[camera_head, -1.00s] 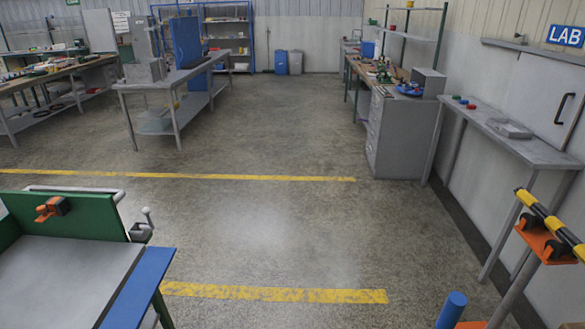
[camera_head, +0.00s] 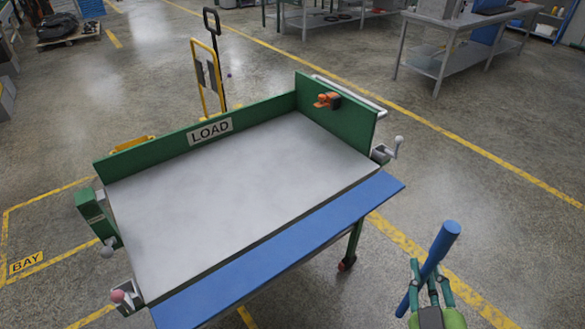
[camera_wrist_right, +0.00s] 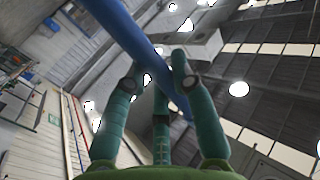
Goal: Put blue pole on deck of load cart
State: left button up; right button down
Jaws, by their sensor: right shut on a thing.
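The blue pole (camera_head: 443,243) is held tilted in my right gripper (camera_head: 431,282), to the right of the load cart in the head view. The right gripper's teal fingers are shut around the pole, which also crosses the right wrist view (camera_wrist_right: 125,30). The load cart's grey deck (camera_head: 235,185) is bare. It has green walls at the back and right side, a LOAD sign (camera_head: 209,131) on the back wall, and a blue flap (camera_head: 285,250) along the near edge. The pole is apart from the deck. My left gripper is not in view.
An orange clamp (camera_head: 327,100) sits on the cart's right green wall. A yellow hand truck (camera_head: 205,78) stands behind the cart. Open floor with yellow lines lies to the right.

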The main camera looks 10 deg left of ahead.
aim_at(244, 181)
jog(key=i+u, duration=0.25)
jog(key=u, duration=0.15)
jog(key=i+l+u, duration=0.15)
jog(key=u, duration=0.2)
jog(key=i+l+u, duration=0.2)
jog(key=u, duration=0.2)
jog(key=i+l, duration=0.5)
jog(key=i, duration=0.05)
